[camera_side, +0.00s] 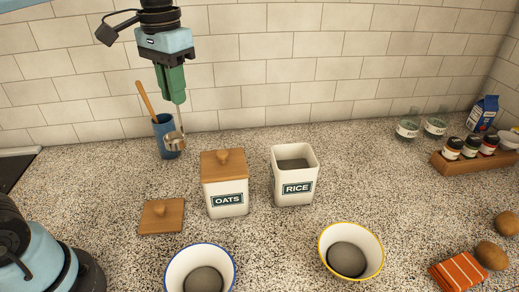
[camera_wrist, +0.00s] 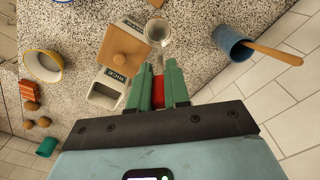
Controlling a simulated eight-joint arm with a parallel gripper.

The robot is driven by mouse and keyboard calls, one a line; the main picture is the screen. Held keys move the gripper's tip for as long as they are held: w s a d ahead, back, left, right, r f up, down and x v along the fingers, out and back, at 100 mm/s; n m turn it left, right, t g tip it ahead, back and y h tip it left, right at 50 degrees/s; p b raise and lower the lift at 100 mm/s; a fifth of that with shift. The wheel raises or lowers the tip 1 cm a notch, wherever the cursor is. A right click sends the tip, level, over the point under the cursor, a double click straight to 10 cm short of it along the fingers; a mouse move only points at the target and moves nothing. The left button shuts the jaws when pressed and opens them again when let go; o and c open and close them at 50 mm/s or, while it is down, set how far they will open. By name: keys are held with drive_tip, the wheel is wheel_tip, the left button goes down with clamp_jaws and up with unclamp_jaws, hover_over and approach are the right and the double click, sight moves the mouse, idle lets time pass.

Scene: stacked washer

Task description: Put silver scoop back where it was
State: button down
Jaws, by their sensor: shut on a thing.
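My gripper (camera_side: 178,100) is shut on the silver scoop (camera_side: 174,142), which hangs below the green fingers above the counter. In the side view the scoop's cup overlaps the front of the blue utensil holder (camera_side: 164,124). In the wrist view the scoop (camera_wrist: 157,32) shows beyond the fingertips (camera_wrist: 158,92), apart from the blue holder (camera_wrist: 226,38). A red part sits between the fingers. The OATS canister (camera_side: 225,192) has its wooden lid on. The RICE canister (camera_side: 294,182) is open, with grey contents inside. A wooden lid (camera_side: 161,215) lies on the counter.
A wooden spoon (camera_side: 146,100) leans in the blue holder. A blue-rimmed bowl (camera_side: 228,256) and a yellow-rimmed bowl (camera_side: 378,243), both with grey contents, stand in front. A spice rack (camera_side: 476,162), jars and a carton are at right. The tiled wall is close behind the holder.

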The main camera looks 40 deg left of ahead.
drive_tip(key=s+d+m, duration=0.1)
drive_tip(key=s+d, duration=0.1)
drive_tip(key=d, duration=0.7)
drive_tip(key=s+d+m, duration=0.1)
drive_tip(key=s+d, duration=0.1)
drive_tip(key=d, duration=0.7)
drive_tip(key=s+d+m, duration=0.2)
drive_tip(key=s+d, duration=0.9)
drive_tip(key=d, duration=0.2)
drive_tip(key=w+a+f, duration=0.3)
drive_tip(key=w+f, duration=0.8)
drive_tip(key=f, duration=0.4)
drive_tip(key=shift+a+f, duration=0.2)
drive_tip(key=shift+a, duration=0.2)
drive_tip(key=shift+f, duration=0.1)
drive_tip(key=c, duration=1.1)
unclamp_jaws()
